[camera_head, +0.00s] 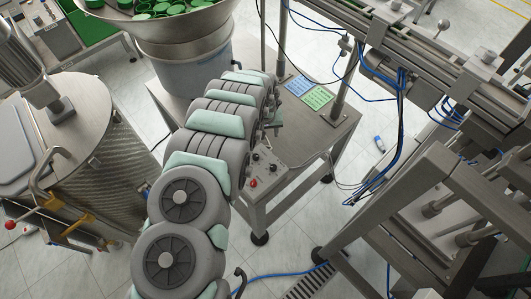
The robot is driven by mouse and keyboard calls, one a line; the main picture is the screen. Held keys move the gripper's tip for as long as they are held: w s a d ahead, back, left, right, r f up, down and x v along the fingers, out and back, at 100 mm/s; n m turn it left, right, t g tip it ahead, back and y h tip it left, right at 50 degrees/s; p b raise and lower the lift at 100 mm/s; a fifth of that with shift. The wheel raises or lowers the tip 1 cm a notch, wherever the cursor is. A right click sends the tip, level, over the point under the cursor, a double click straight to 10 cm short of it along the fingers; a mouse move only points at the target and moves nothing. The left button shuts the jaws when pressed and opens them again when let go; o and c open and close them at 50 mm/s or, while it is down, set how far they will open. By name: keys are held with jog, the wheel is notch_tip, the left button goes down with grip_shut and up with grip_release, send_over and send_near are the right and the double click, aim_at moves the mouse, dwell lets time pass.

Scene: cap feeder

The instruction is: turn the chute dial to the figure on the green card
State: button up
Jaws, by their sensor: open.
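The green card (318,97) lies on the steel table beside a blue card (298,85); its print is too small to read. A control box with small knobs and a red button (253,183) sits at the table's near edge, right of my arm. I cannot tell which knob is the chute dial or where it points. My gripper (275,121) shows only in small part beyond the far end of my arm, over the table left of the cards. It is open, and nothing shows between its fingers. My arm hides most of it.
A feeder bowl (165,22) with green caps stands behind my arm on the table (311,135). A round steel vessel (85,130) is at left. A conveyor frame with blue cables (400,85) is at right. The table around the cards is clear.

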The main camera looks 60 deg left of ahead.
jog(key=r+g+h, duration=0.1)
jog(key=r+g, duration=0.1)
send_over(256, 156)
jog(key=shift+n, duration=0.4)
notch_tip(256, 156, down, 9)
jog(key=shift+s+r, duration=0.1)
jog(key=shift+s, duration=0.05)
jog(key=shift+a+f, duration=0.1)
jog(key=shift+f, duration=0.25)
jog(key=shift+f+b, duration=0.3)
jog(key=shift+f, duration=0.45)
jog(key=shift+c, duration=0.4)
grip_shut()
